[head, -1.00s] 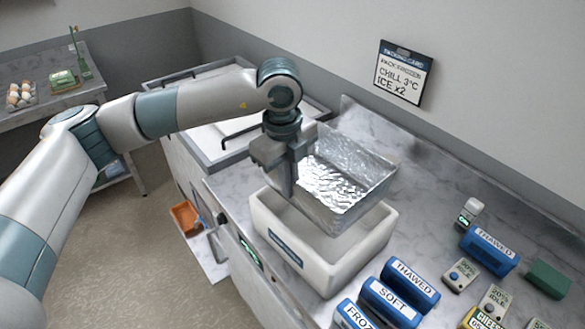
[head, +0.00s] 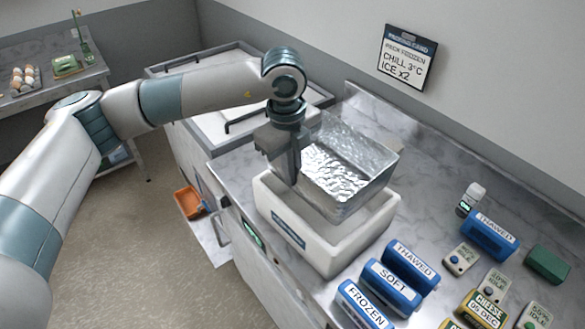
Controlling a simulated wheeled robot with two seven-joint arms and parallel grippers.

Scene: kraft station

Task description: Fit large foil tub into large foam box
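The large foil tub (head: 345,172) is a shiny silver open tray, held over the white large foam box (head: 310,246). Its lower part has dropped inside the box's rim, and it sits slightly turned relative to the box. My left gripper (head: 288,178) points down at the tub's left wall and appears shut on it; the fingertips are partly hidden by the gripper body and the rim. Whether the tub touches the box floor is hidden. My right gripper is out of view.
Blue blocks labelled THAWED (head: 411,264), SOFT (head: 390,287) and FROZEN (head: 364,305) lie right of the box. Small timers, a green block (head: 548,264) and a white-capped jar (head: 470,199) are farther right. A wall card (head: 406,58) hangs behind.

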